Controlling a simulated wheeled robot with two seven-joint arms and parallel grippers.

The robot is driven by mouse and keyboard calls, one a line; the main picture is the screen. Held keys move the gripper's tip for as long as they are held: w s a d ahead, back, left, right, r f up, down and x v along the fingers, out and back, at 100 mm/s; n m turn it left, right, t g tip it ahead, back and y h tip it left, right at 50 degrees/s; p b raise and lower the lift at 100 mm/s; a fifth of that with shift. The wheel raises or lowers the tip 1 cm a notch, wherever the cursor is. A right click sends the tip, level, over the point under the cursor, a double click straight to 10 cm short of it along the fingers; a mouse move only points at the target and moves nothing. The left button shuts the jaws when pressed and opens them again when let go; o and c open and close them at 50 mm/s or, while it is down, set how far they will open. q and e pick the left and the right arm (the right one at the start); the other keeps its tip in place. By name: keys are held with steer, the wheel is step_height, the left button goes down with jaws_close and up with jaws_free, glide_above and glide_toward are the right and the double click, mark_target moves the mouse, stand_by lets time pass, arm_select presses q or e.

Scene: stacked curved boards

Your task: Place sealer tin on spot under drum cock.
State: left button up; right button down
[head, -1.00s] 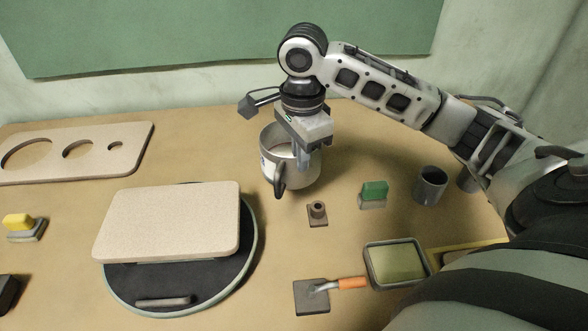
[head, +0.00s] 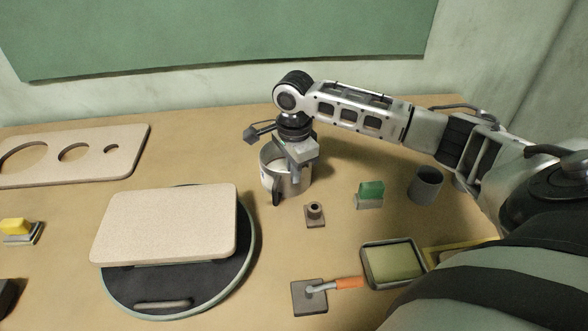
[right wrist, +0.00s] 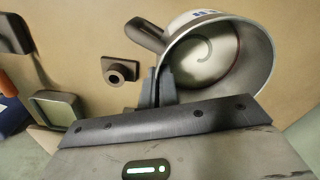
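The tin (head: 269,178) is a grey metal, mug-like pot with a dark handle, upright at the back middle of the table. It also shows in the right wrist view (right wrist: 205,60), open at the top with a pale inside. My right gripper (head: 295,172) points down at the tin's near right rim. In the right wrist view its fingers (right wrist: 158,88) are close together on the tin's wall, beside the handle. I cannot tell whether the tin's base touches the table. No drum cock or marked spot can be made out. My left gripper is out of view.
A round turntable (head: 240,262) carrying a pale board (head: 165,222) is at front left. A square tray (head: 394,263) is at front right.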

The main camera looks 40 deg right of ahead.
steer(key=c, duration=1.7)
jaws_free()
steer(key=shift+f, duration=0.1)
